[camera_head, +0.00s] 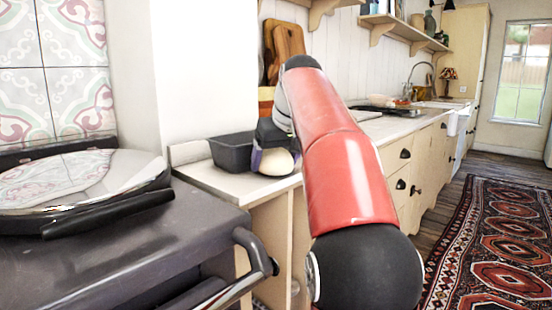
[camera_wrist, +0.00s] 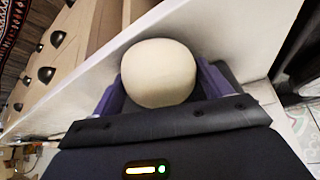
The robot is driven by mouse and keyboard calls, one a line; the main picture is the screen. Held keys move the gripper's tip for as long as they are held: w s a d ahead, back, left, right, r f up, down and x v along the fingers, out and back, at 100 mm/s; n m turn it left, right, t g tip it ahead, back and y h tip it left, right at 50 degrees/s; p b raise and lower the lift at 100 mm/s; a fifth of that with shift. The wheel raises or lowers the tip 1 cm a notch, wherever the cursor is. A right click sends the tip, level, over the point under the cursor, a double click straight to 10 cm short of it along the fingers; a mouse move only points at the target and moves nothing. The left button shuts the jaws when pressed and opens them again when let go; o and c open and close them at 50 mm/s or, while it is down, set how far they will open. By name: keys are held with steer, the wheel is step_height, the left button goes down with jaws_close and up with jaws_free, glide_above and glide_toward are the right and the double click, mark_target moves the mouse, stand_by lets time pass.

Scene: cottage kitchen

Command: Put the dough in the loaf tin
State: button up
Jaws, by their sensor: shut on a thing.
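The dough (camera_head: 272,162) is a pale, rounded lump. My gripper (camera_head: 274,158) is shut on it at the near edge of the counter, just right of the loaf tin. In the wrist view the dough (camera_wrist: 160,73) sits between the two purple fingers of my gripper (camera_wrist: 160,88). The loaf tin (camera_head: 231,156) is a dark grey rectangular pan on the counter, left of the dough. I cannot tell whether the dough touches the counter. The tin's inside is mostly hidden, and the tin is not clear in the wrist view.
The pale counter (camera_head: 222,182) ends close in front of the tin. A dark stove (camera_head: 120,240) with a raised shiny lid (camera_head: 85,185) and a front rail (camera_head: 255,250) stands at the left. Wooden boards (camera_head: 287,42) lean on the wall behind. A patterned rug (camera_head: 500,240) covers the floor at right.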

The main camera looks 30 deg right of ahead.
steer(key=shift+f, duration=0.1)
steer(key=o, duration=1.3)
